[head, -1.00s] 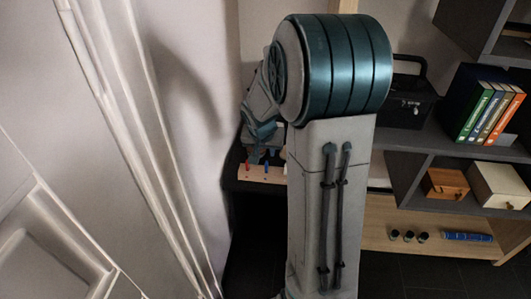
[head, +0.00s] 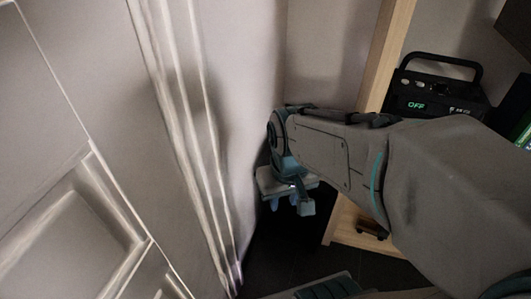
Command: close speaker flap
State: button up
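A black box-shaped device with a carrying handle (head: 440,92), which looks like the speaker, stands at the upper right of the head view. Its front shows a green "OFF" and small pale marks. I cannot make out a flap on it, and my arm covers its lower part. My gripper (head: 289,203) is at the picture's centre, pointing down, left of and well apart from the device.
A pale panelled door or wall (head: 75,220) with upright mouldings fills the left, close to my gripper. A wooden upright (head: 390,50) stands between my gripper and the device. Part of a green book (head: 525,136) shows at the right edge. Dark floor lies below my gripper.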

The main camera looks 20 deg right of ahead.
aim_at(470, 91)
jog(key=z, duration=1.65)
